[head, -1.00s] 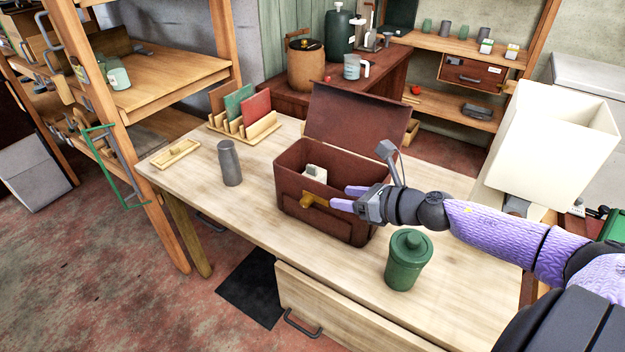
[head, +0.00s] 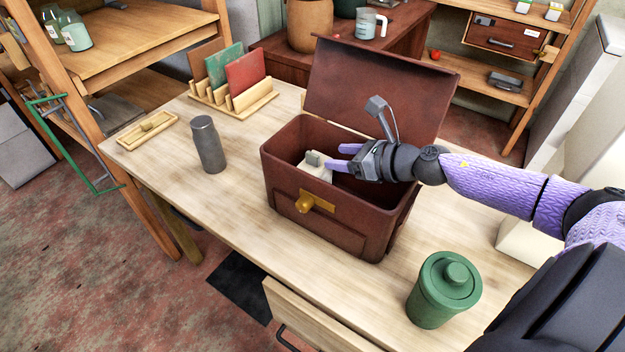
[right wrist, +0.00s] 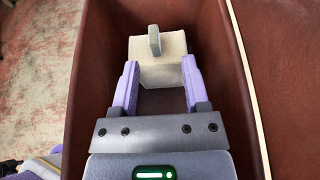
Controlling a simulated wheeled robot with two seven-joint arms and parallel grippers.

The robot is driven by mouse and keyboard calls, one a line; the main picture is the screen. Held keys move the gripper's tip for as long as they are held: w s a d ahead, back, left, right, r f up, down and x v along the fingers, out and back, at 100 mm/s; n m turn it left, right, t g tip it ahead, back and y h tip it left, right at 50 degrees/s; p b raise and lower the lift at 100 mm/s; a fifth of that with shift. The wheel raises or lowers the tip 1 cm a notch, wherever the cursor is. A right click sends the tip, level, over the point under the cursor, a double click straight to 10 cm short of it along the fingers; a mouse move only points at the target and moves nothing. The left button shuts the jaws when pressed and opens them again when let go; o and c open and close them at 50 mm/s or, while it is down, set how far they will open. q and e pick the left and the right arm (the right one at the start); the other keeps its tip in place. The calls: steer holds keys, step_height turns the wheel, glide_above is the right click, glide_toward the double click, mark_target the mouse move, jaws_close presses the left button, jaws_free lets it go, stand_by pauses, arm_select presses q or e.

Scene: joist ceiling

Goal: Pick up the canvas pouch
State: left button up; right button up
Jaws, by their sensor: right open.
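The canvas pouch (head: 317,167) is a small cream block-like thing with a grey-green tab on top. It lies inside an open brown box (head: 325,228) on the table. In the right wrist view the pouch (right wrist: 160,62) is just ahead of my fingertips, toward the far end of the box. My right gripper (head: 343,157) is at the box opening, to the right of the pouch. In the right wrist view its two lilac fingers (right wrist: 161,80) are apart, with nothing held between them. The pouch's lower part is hidden by the box wall in the head view. My left gripper is not in view.
The box's lid (head: 375,90) stands raised at the back. A green lidded jar (head: 440,292) stands at the front right, and a grey cylinder (head: 208,145) at the left. A wooden rack (head: 232,105) with panels and a small tray (head: 145,131) are farther back on the table (head: 235,190).

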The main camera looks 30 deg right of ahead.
mark_target(319, 157)
steer(key=shift+a+x, duration=0.2)
steer(key=shift+x, duration=1.05)
steer(key=shift+a+x, duration=0.15)
steer(key=shift+x, duration=1.15)
steer(key=shift+s, duration=0.15)
jaws_close()
